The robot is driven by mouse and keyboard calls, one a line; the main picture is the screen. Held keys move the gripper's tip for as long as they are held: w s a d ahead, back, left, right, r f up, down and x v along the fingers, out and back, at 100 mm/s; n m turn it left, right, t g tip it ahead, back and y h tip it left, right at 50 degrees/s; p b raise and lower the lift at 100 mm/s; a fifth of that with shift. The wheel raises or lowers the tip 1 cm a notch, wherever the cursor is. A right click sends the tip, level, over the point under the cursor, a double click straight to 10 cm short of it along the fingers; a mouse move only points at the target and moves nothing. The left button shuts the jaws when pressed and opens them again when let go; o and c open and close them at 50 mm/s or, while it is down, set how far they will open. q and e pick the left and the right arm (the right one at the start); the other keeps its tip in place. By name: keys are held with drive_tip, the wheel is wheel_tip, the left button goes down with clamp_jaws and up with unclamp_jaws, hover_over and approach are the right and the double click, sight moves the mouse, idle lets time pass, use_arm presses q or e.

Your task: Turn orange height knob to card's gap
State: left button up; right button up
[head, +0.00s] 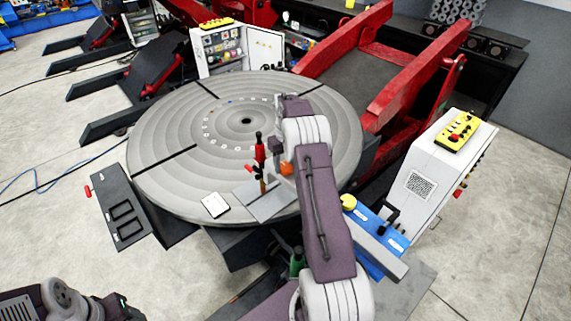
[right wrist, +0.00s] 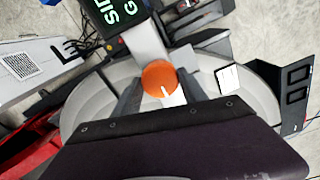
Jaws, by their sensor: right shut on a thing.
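The orange height knob (head: 287,169) sits beside my right arm near the front of the round grey table. It also shows face-on in the right wrist view (right wrist: 158,77), with a white mark on its lower right. My right gripper (head: 284,164) is shut on the knob; its fingertips are mostly hidden by my own arm. The white card (head: 214,205) lies on the table's front rim and shows in the right wrist view (right wrist: 228,78); its print is too small to read. Part of my left arm shows at the bottom left; its gripper (head: 122,307) is unclear.
A red and black upright tool (head: 260,152) stands left of the knob, above a grey plate (head: 264,203). A blue vise-like fixture (head: 372,240) with a yellow knob (head: 348,202) is to the right. A white control cabinet (head: 437,175) stands beyond it.

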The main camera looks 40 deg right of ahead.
sight(286, 167)
drive_tip(key=shift+s+a+f, duration=0.1)
drive_tip(key=shift+s+f, duration=0.1)
drive_tip(key=shift+f, duration=0.05)
drive_tip(key=o, duration=1.4)
drive_tip(key=shift+c, duration=0.2)
drive_tip(key=shift+r, duration=0.15)
drive_tip(key=shift+w+r, duration=0.1)
drive_tip(key=shift+r, duration=0.1)
wheel_tip(286, 167, up, 9)
drive_tip(key=shift+f+b, duration=0.15)
drive_tip(key=shift+b, duration=0.7)
drive_tip(key=shift+f, duration=0.1)
